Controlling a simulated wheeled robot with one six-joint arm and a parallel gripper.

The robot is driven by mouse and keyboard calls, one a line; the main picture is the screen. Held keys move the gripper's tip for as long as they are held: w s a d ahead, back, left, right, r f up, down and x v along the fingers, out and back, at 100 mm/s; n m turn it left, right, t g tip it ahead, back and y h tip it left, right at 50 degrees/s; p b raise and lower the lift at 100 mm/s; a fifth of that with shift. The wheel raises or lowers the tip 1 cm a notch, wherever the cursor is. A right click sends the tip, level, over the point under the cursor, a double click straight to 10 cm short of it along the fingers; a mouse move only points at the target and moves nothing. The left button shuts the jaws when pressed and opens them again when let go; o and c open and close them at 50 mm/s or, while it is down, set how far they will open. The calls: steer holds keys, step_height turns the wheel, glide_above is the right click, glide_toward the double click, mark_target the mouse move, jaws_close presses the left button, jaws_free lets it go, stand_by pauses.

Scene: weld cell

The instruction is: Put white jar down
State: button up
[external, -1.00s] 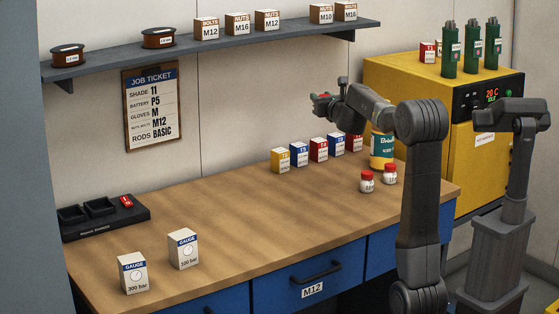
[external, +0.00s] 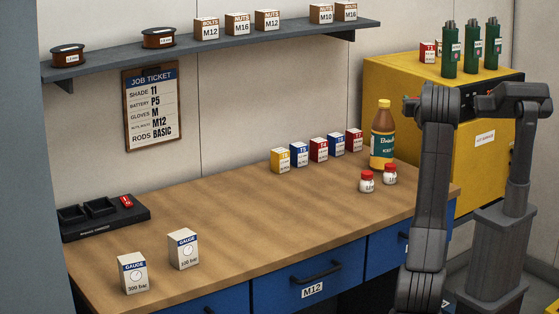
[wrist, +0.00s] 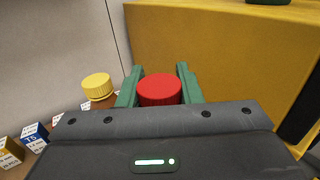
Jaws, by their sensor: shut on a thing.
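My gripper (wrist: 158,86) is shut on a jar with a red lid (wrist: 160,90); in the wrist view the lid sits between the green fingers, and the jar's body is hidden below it. In the external view my arm covers most of the gripper, in front of the yellow cabinet. Two similar white jars with red lids, one on the left (external: 367,183) and one on the right (external: 390,175), stand upright on the bench.
A brown bottle with a yellow cap (external: 383,135) stands near the bench's back right, beside a row of small boxes (external: 319,150). The yellow cabinet (external: 400,85) rises behind. Gauge boxes (external: 183,250) stand front left. The bench middle (external: 220,210) is clear.

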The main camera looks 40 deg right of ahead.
step_height(320, 180, down, 20)
steer(key=shift+r+b, duration=0.1)
steer(key=shift+b, duration=0.5)
steer(key=shift+r, duration=0.1)
steer(key=o, duration=1.1)
steer(key=shift+r, duration=0.1)
steer(key=b+v, duration=0.1)
steer(key=v, duration=1.1)
steer(key=o, duration=1)
